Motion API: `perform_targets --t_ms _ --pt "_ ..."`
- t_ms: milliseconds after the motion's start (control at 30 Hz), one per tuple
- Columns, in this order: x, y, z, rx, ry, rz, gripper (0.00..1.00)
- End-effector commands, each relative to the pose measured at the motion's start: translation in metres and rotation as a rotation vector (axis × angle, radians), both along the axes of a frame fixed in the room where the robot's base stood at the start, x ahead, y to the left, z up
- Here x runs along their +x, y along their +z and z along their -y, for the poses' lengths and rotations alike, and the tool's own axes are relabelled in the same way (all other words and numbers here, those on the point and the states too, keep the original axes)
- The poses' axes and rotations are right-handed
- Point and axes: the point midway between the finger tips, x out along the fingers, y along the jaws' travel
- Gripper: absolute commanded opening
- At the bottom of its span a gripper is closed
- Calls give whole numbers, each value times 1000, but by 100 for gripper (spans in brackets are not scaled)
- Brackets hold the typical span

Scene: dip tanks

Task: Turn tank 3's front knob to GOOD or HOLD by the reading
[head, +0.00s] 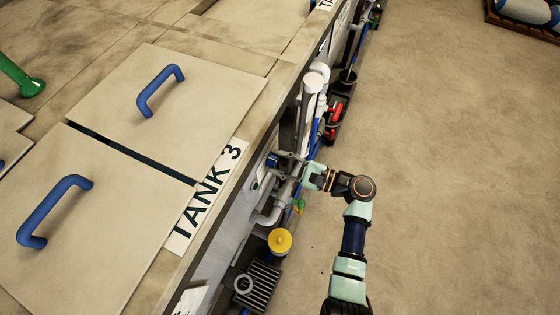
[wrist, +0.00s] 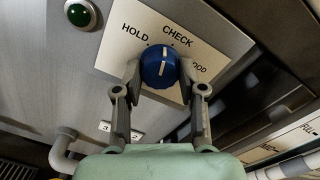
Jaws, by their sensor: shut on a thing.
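The blue knob (wrist: 160,68) with a white pointer line sits on a white plate (wrist: 130,52) on the tank's front panel in the wrist view. The plate reads HOLD at left, CHECK at top and GOOD at right, its first letter partly hidden. The line points up in the picture, between HOLD and CHECK as far as I can tell. My gripper (wrist: 160,75) is shut on the knob, one finger on each side. In the head view my gripper (head: 291,159) reaches the blue knob (head: 272,160) below the TANK 3 label (head: 205,195).
A green lamp (wrist: 79,13) sits left of the plate. Grey pipes (head: 270,216), a yellow-capped item (head: 280,241) and a dark grated box (head: 258,283) crowd the tank front. Red valve handles (head: 332,120) stand farther along. No reading is legible.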

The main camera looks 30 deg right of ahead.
Motion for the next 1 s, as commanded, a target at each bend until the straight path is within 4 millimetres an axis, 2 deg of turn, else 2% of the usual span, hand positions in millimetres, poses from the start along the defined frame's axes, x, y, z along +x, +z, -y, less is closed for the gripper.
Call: perform_targets --t_ms 600,1000 --pt "0 -1 0 -422 -1 355 5" --pt "0 0 0 -567 0 477 5"
